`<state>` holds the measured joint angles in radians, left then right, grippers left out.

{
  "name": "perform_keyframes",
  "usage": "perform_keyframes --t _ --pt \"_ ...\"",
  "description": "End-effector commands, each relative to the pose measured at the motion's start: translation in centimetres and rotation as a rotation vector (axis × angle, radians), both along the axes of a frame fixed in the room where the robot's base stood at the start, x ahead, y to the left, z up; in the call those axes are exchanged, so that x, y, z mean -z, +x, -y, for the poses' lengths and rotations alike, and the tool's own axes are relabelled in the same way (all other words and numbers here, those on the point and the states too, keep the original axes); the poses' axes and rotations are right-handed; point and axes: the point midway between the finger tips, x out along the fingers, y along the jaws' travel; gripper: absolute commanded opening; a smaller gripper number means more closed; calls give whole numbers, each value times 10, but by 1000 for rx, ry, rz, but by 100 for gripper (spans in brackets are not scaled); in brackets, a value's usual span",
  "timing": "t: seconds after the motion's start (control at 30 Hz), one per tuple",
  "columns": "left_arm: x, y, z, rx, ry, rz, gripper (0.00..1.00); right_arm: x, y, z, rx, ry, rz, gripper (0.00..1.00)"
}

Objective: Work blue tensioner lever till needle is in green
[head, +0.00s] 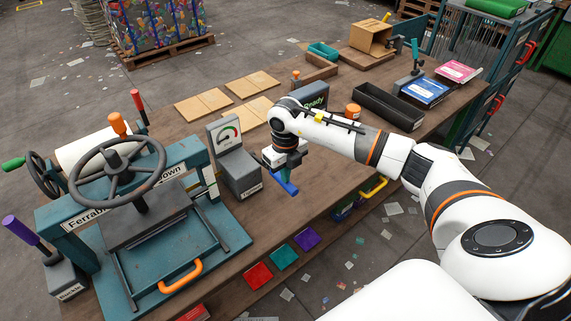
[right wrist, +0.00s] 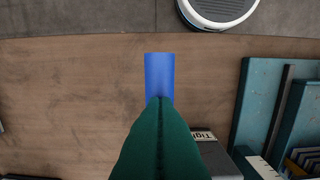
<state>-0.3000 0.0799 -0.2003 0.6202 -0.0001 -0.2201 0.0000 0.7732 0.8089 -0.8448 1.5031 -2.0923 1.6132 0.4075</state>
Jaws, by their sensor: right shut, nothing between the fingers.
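The blue tensioner lever (head: 282,183) sticks out at the right of the grey tensioner box (head: 238,172); its end also shows in the right wrist view (right wrist: 159,75). The gauge (head: 228,133) on top of the box has a white face with a coloured arc; the needle is too small to read surely. My right gripper (head: 287,169) is over the lever, pointing down. Its dark green fingers (right wrist: 160,103) are shut with nothing between them, and in the right wrist view they overlap the lever's near end. Whether they touch it I cannot tell. My left gripper is out of view.
The teal press (head: 215,268) with a handwheel (head: 117,172) stands left of the box. A black "Ready" display (head: 312,97), an orange cylinder (head: 352,111) and a black tray (head: 389,106) are behind my right arm. Bare tabletop lies in front of the lever.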

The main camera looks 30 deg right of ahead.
Motion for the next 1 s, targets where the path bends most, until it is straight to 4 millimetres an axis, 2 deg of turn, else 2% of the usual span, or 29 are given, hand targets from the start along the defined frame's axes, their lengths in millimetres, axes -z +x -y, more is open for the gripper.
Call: perform_keyframes --t 0.1,1.0 --pt "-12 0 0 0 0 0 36 -16 0 0 0 -1 -1 0" --pt "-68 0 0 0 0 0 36 -105 0 0 0 -1 -1 0"
